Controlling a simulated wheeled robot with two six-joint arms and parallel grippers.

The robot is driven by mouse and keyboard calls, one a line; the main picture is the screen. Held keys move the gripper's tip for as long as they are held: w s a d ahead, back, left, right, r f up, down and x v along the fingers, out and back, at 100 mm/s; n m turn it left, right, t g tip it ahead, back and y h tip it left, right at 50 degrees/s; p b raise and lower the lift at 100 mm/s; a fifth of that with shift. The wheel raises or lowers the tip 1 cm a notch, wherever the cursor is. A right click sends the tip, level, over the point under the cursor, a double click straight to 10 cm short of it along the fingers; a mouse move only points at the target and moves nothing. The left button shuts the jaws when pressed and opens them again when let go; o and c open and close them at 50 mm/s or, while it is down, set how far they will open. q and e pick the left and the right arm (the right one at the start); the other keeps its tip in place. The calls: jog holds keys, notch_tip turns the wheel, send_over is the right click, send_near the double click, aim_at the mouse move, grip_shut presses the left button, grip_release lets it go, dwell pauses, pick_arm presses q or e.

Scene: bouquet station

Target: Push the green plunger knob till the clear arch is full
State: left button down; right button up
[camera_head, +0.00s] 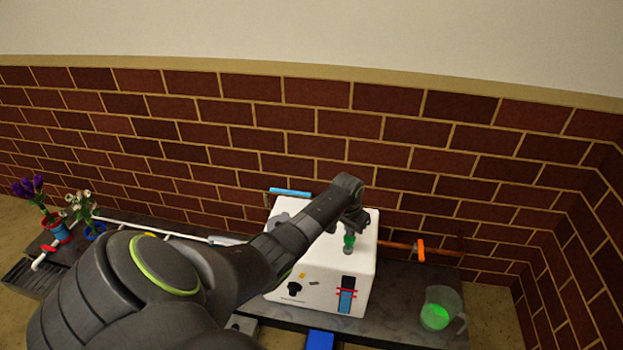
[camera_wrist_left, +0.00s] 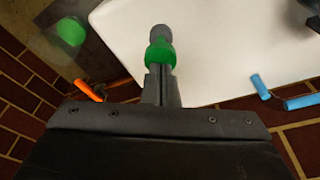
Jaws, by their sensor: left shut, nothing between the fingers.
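The green plunger knob (camera_head: 349,241) stands on top of a white box (camera_head: 318,262). It also shows in the left wrist view (camera_wrist_left: 160,56), with a grey stem or collar beyond it. My left gripper (camera_head: 350,222) is directly above the knob, pointing down. In the left wrist view its shut, empty fingers (camera_wrist_left: 160,75) end at the green knob; I cannot tell whether they press on it. I cannot make out a clear arch for certain. My right gripper is not in view.
A clear jug (camera_head: 457,305) with green content stands at the right. Purple flowers (camera_head: 28,187) and white flowers (camera_head: 80,203) stand at the far left. A brick wall (camera_head: 330,120) closes the back.

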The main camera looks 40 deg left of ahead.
pick_arm(q)
jog(key=shift+f+b, duration=0.8)
jog(key=shift+f, duration=0.6)
notch_tip(320, 180, up, 5)
jog(key=p, duration=0.5)
jog(key=shift+f, duration=0.2)
notch_tip(320, 180, up, 9)
jog(key=p, duration=1)
